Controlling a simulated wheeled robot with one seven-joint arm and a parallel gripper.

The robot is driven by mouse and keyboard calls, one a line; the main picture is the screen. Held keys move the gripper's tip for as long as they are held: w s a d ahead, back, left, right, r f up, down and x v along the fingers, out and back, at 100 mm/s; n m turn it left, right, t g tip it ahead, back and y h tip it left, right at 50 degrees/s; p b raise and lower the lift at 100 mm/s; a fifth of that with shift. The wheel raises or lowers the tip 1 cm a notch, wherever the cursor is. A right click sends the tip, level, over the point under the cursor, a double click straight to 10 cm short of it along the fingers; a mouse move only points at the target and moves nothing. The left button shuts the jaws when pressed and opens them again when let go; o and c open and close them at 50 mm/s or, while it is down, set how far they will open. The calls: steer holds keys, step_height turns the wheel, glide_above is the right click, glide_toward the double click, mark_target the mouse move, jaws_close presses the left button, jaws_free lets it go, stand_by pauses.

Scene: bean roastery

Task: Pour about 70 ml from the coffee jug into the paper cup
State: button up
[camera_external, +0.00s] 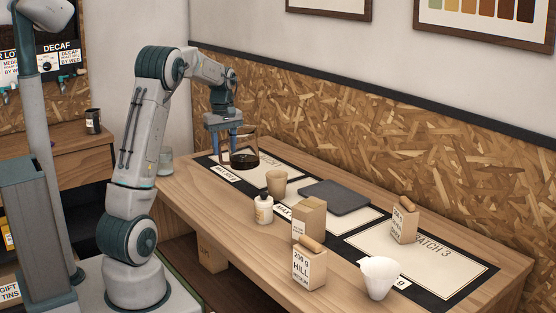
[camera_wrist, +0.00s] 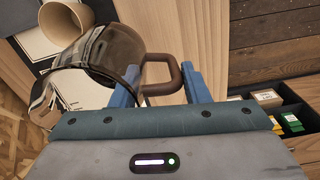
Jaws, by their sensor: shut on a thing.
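The coffee jug (camera_external: 250,146) is clear glass with dark coffee in its lower part. It looks about upright and appears held above the table's left end. My gripper (camera_external: 231,150) is shut on its brown handle, which shows between the blue fingers (camera_wrist: 160,80) in the wrist view. The jug's glass body (camera_wrist: 112,52) is to the left there. The tan paper cup (camera_external: 277,183) stands upright on the mat, to the right of and lower than the jug. It also shows at the wrist view's top left (camera_wrist: 68,14), apart from the jug. The cup's contents cannot be made out.
A cardboard box (camera_external: 309,220), a HILL bag (camera_external: 309,268), another bag (camera_external: 404,222) and a white fluted cone (camera_external: 379,278) stand further right. A wall runs behind the table.

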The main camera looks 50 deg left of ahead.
steer(key=w+a+f+m+p, duration=0.2)
steer(key=w+a+p, duration=0.2)
steer(key=w, duration=0.4)
steer(key=w+a+f+m+p, duration=0.2)
steer(key=w+p, duration=0.3)
steer(key=w, duration=0.4)
steer(key=shift+w+a+m+y, duration=0.2)
steer(key=shift+a+m+y, duration=0.1)
steer(key=shift+a+m, duration=0.5)
steer(key=w+f+p, duration=0.1)
steer(key=w+f+m+p, duration=0.2)
steer(key=shift+w+d+f+g+p, duration=0.25)
steer(key=shift+d+f+g+p, duration=0.05)
steer(key=shift+d+f, duration=0.1)
jaws_close()
steer(key=shift+w+d+f+m+p, duration=0.2)
steer(key=shift+f+m+p, duration=0.1)
steer(key=shift+f, duration=0.15)
steer(key=shift+w+d+f+m+p, duration=0.2)
steer(key=shift+f+m, duration=0.1)
steer(key=shift+f, duration=0.15)
steer(key=shift+w+r, duration=0.1)
steer(key=shift+r, duration=0.05)
